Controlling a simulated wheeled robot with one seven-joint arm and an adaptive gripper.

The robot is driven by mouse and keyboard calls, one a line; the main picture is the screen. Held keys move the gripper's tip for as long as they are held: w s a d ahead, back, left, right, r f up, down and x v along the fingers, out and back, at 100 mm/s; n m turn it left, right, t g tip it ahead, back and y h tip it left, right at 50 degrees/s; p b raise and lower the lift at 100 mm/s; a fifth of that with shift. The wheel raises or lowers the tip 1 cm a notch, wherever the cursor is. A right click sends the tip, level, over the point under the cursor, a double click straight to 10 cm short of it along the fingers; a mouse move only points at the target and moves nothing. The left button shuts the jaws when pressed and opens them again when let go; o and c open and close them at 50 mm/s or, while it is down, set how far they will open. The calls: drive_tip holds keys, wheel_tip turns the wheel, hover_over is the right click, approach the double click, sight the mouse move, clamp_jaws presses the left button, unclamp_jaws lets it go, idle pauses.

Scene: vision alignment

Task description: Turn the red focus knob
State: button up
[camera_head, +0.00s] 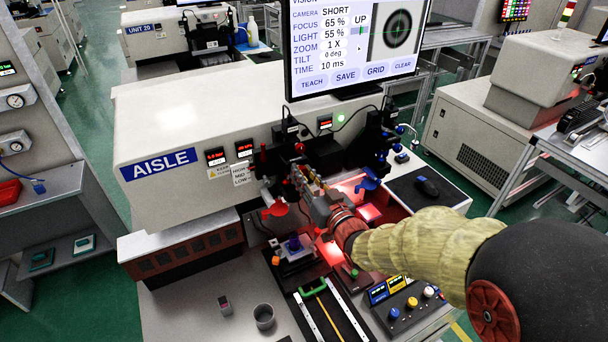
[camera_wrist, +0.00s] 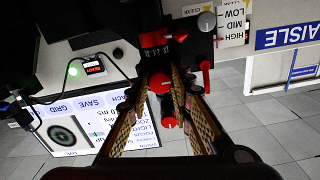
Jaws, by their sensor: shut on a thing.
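The red focus knob (camera_wrist: 161,83) shows in the wrist view between the fingertips, with a pale mark on its face. My gripper (camera_wrist: 172,90) has one finger on each side and is shut on it. A second red round part (camera_wrist: 170,122) lies between the fingers, lower in that picture. In the head view my gripper (camera_head: 308,186) reaches the camera stand at the front of the AISLE machine, and its fingers hide the held knob. The monitor (camera_head: 350,45) reads FOCUS 65 %, beside a dark ring target with a green cross.
A red lever (camera_head: 276,209) and a blue lever (camera_head: 369,181) stand close on either side of my gripper. A red scale block (camera_wrist: 160,42) sits by the fingertips. A grey cup (camera_head: 263,316) and a button box (camera_head: 408,308) stand on the bench in front.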

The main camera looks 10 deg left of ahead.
clamp_jaws()
drive_tip(key=shift+f+n+b, duration=0.1)
drive_tip(key=shift+n+b, duration=0.2)
drive_tip(key=shift+b, duration=0.35)
drive_tip(key=n+b, duration=0.6)
drive_tip(key=b, duration=0.2)
drive_tip(key=shift+b, duration=0.35)
drive_tip(key=o, duration=0.8)
unclamp_jaws()
